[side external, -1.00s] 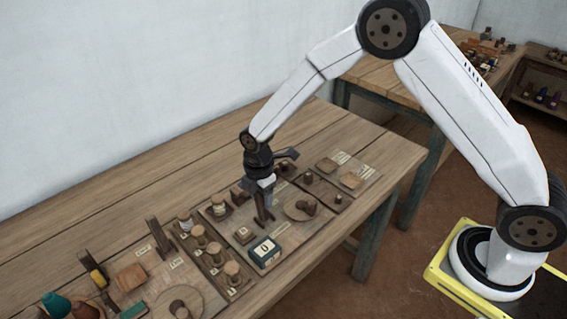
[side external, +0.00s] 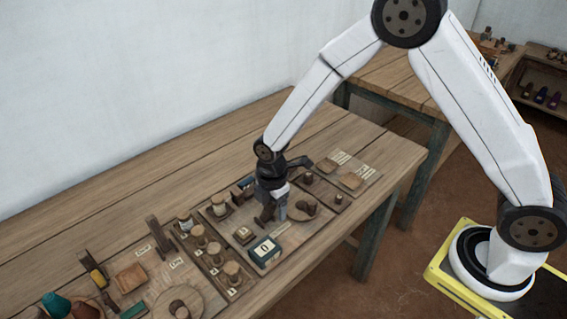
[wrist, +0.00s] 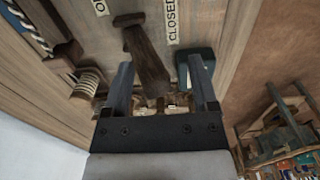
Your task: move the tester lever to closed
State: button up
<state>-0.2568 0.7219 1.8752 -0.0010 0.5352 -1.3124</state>
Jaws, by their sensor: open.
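The tester lever (wrist: 146,55) is a dark wooden bar with a broad end. In the wrist view it lies between the two fingers of my gripper (wrist: 160,62), with visible gaps on both sides. My gripper is open. A CLOSED label (wrist: 172,22) is on the right of the lever, and a partly cut-off label beginning with O (wrist: 100,7) is on the left. In the side external view, my gripper (side external: 277,212) is low over the board and the dark lever (side external: 264,216) is partly hidden by it. Contact cannot be told.
A green box with a white face (side external: 264,252) stands close in front of the gripper; it also shows beside the right finger in the wrist view (wrist: 207,60). A round wooden dish (side external: 309,213) is to the right. The back of the table is clear.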

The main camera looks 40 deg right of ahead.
jog(key=shift+s+f, duration=0.25)
jog(key=shift+s, duration=0.3)
jog(key=shift+w, duration=0.4)
jog(key=shift+o, duration=0.8)
jog(key=shift+w+r, duration=0.15)
jog(key=shift+w+r, duration=0.1)
jog(key=shift+r, duration=3.15)
